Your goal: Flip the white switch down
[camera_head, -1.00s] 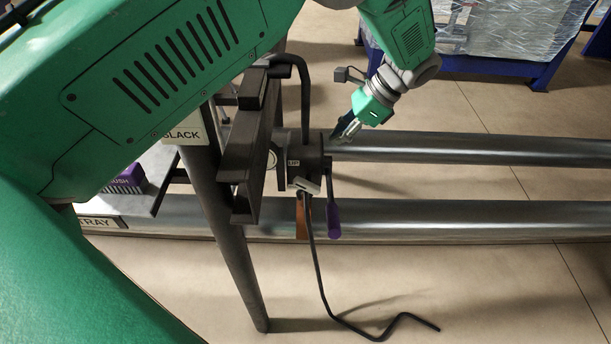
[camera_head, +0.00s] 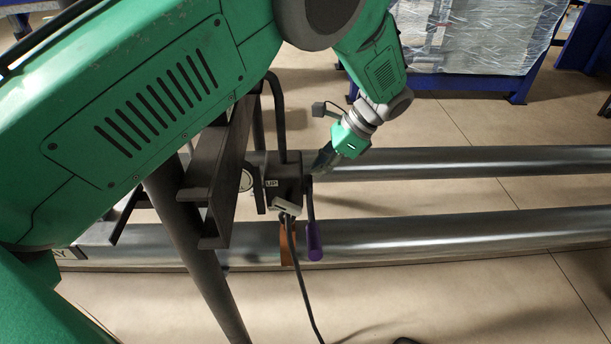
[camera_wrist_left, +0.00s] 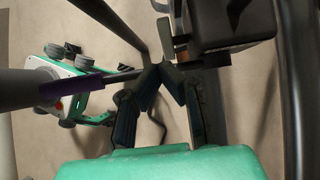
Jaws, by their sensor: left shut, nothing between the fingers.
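A dark box (camera_head: 285,172) with an "UP" label (camera_head: 271,183) is mounted beside the dark frame. A small white piece, seemingly the white switch (camera_head: 285,207), is at its lower front, with a black cable below it. A lever with a purple handle (camera_head: 313,240) hangs on the box's right side. My left gripper (camera_head: 322,160) is just right of the box, near the lever's upper end. In the left wrist view my left gripper (camera_wrist_left: 160,72) is shut, its fingertips together at the end of the purple-handled rod (camera_wrist_left: 72,90); contact is unclear. My right gripper is not in view.
Two long metal pipes (camera_head: 450,163) run to the right behind and below the box. A dark upright frame (camera_head: 228,175) and a slanted post (camera_head: 195,250) stand to its left. A wrapped pallet on a blue stand (camera_head: 475,40) is at the back.

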